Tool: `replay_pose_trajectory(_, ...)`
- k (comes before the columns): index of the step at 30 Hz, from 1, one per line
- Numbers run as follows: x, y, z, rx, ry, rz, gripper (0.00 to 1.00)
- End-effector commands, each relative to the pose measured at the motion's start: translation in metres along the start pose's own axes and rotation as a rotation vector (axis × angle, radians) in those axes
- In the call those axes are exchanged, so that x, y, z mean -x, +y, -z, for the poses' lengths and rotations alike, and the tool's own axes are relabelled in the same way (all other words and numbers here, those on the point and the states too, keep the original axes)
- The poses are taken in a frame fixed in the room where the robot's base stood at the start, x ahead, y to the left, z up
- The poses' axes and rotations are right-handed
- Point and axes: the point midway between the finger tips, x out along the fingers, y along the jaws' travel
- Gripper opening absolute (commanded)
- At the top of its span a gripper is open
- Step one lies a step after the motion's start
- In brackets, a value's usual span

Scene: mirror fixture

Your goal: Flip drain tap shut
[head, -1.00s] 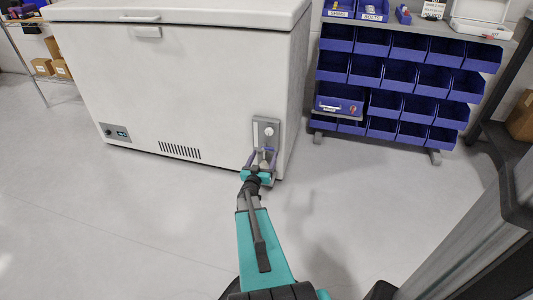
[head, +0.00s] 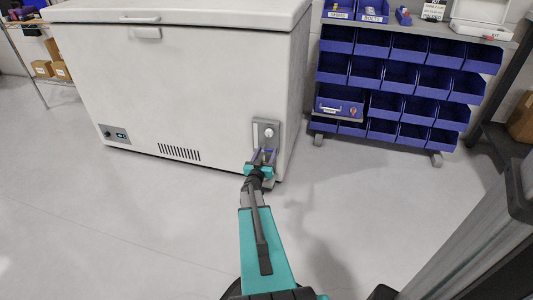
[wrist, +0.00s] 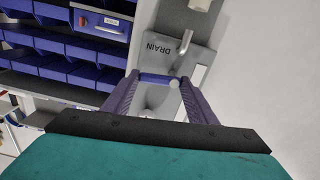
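The drain panel (wrist: 160,62), marked DRAIN, is a grey plate low on the right of the white freezer's front; it shows in the head view too (head: 256,134). In the wrist view a bent silver spout or rod (wrist: 185,42) sticks out from it. A blue bar (wrist: 157,78) with a pale round end, seemingly the tap's handle, spans the gap between my fingertips. My gripper (wrist: 160,84) has its two purple fingers apart, one at each end of the bar. Whether they touch it I cannot tell. In the head view my gripper (head: 264,156) covers the panel's lower part.
The white chest freezer (head: 190,90) fills the left and middle. A rack of blue bins (head: 395,90) stands to its right, with an open gap of floor between. The grey floor (head: 120,220) in front is clear.

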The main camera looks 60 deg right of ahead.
Motion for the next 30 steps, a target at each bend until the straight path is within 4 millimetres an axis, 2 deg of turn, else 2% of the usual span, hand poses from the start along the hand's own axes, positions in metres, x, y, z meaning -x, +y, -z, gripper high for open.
replay_pose_trajectory(15,0.0003,-0.0010,-0.0034,-0.124,0.000,0.002,0.30)
replay_pose_trajectory(24,0.0003,-0.0014,-0.0033,-0.134,-0.002,0.002,0.30)
replay_pose_trajectory(25,0.0003,-0.0014,-0.0034,-0.135,-0.002,0.002,0.56)
replay_pose_trajectory(28,0.0003,-0.0013,-0.0034,-0.134,-0.002,0.002,0.71)
replay_pose_trajectory(30,0.0003,-0.0011,-0.0032,-0.133,-0.001,0.002,0.71)
